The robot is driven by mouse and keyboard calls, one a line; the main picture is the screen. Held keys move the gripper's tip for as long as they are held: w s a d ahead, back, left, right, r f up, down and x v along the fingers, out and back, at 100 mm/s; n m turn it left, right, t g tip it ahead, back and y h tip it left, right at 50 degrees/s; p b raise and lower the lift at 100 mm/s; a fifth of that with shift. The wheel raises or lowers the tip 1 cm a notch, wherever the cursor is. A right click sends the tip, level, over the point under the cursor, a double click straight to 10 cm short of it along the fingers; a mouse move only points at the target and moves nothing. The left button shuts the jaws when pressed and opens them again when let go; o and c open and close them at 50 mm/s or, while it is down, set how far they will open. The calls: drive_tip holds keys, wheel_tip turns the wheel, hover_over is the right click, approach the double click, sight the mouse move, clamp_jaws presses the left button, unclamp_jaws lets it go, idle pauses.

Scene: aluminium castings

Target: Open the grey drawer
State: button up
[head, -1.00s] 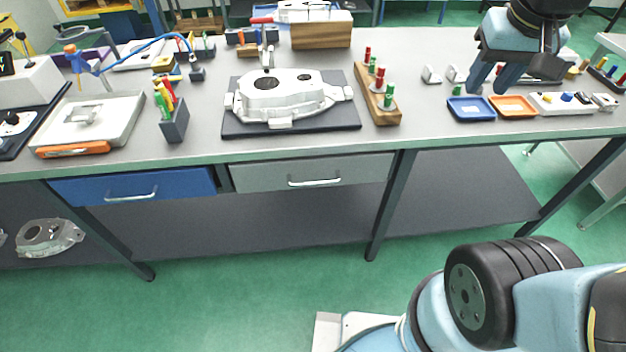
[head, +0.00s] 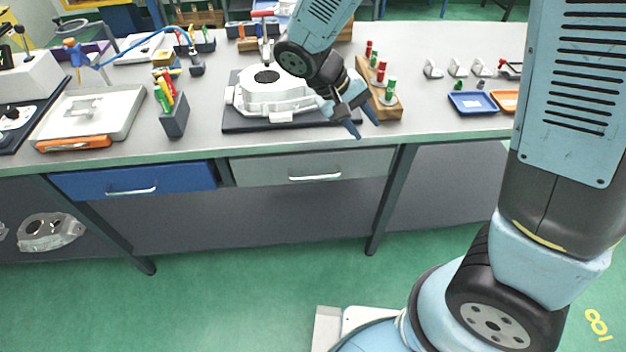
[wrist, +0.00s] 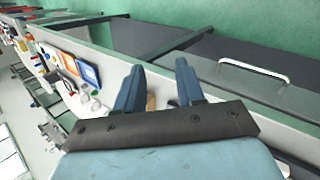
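The grey drawer (head: 262,170) is shut under the bench top, right of the blue drawer, with a pale bar handle (head: 315,177) on its front. My gripper (head: 367,130) is open and empty. It is above the front edge of the bench, up and to the right of the handle and apart from it. In the wrist view my gripper's two fingers (wrist: 158,88) are spread, and the handle (wrist: 253,71) lies to their right. The drawer front (wrist: 300,100) also shows there, partly cut by the frame.
A white casting (head: 268,98) on a dark mat and a wooden block with red and green pegs (head: 384,104) stand close to my gripper. The blue drawer (head: 95,184) is left of the grey one. A bench leg (head: 383,215) stands right of it. The floor in front is clear.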

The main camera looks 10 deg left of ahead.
drive_tip(key=s+a+f+n+t+h, duration=0.1)
drive_tip(key=s+a+f+n+t, duration=0.35)
drive_tip(key=a+f+t, duration=0.4)
drive_tip(key=s+a+f+n+t+h, duration=0.1)
drive_tip(key=s+a+f+n+t, duration=0.4)
drive_tip(key=a+f, duration=0.55)
drive_tip(key=m, duration=0.2)
hover_over(313, 181)
drive_tip(key=s, duration=0.5)
drive_tip(key=f, duration=0.3)
drive_tip(key=shift+w+d+f+n+g, duration=0.1)
drive_tip(key=shift+d+f+n+g, duration=0.15)
drive_tip(key=shift+d+f, duration=0.1)
drive_tip(key=shift+c, duration=0.5)
clamp_jaws()
